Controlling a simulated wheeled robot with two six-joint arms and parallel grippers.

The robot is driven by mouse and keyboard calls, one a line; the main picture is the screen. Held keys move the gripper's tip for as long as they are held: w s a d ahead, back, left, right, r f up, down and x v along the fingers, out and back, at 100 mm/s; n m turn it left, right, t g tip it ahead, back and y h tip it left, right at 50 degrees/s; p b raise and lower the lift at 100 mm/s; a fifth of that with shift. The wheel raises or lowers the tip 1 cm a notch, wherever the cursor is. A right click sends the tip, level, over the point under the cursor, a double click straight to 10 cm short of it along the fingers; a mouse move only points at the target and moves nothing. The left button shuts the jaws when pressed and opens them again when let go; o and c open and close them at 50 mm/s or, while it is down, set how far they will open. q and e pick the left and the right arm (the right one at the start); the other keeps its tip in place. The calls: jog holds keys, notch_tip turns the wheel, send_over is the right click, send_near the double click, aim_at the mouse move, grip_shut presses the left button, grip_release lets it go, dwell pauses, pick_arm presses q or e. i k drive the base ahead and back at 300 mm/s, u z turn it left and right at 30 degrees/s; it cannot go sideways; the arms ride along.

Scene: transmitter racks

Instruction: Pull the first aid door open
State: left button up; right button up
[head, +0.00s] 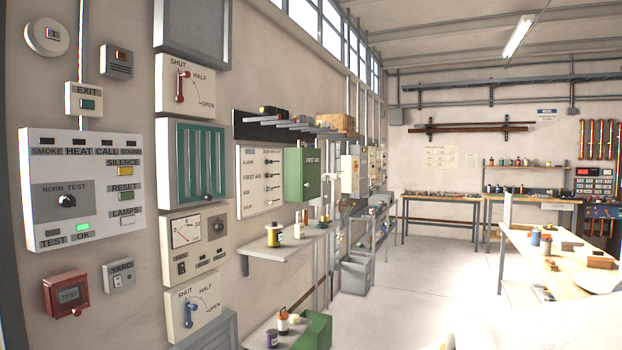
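A green first aid cabinet (291,177) hangs on the left wall, a little left of the middle of the head view. Its green door (312,167) faces right and carries a "FIRST AID" label near the top. The door looks shut, flush with the cabinet body. A small pale knob or catch (307,182) shows on the door. Neither of my grippers is in view.
A grey wall shelf (285,243) with small jars sits below the cabinet. Switch panels, including an alarm panel (100,222), line the near wall. A workbench (520,240) stands at the right. The floor (420,265) between is clear.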

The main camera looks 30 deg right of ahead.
aim_at(310, 157)
jog(key=z, duration=0.35)
jog(key=i, duration=0.55)
jog(key=z, duration=1.35)
jog(key=i, duration=1.65)
jog(key=z, duration=0.55)
jog(key=i, duration=2)
jog(key=u, duration=0.5)
jog(key=i, duration=1.05)
jog(key=u, duration=1.75)
jog(key=i, duration=0.8)
jog(key=u, duration=0.7)
